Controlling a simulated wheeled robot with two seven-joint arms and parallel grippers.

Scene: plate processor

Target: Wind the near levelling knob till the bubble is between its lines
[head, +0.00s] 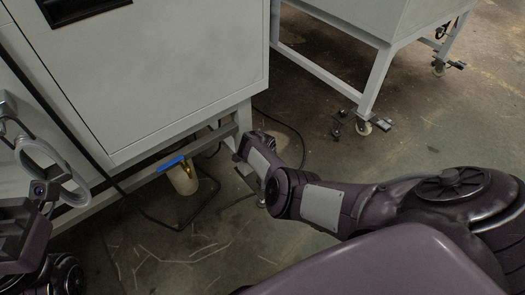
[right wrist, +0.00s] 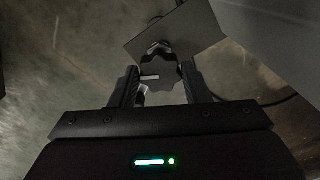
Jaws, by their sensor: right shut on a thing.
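The dark, lobed levelling knob (right wrist: 163,72) is between the two fingers of my right gripper (right wrist: 160,88), under a grey metal plate (right wrist: 177,32) in the right wrist view. The right gripper is shut on this knob. In the head view my right arm reaches down to the foot of the cabinet's near leg, and the wrist hides the knob. My left gripper (head: 42,190) is at the left edge of the head view, in front of the cabinet; its jaw state is unclear. I can make out no bubble or lines in either view.
The large pale cabinet (head: 180,70) stands at the left on a metal frame. A second wheeled frame (head: 375,85) stands behind at the right. The floor between is mostly clear.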

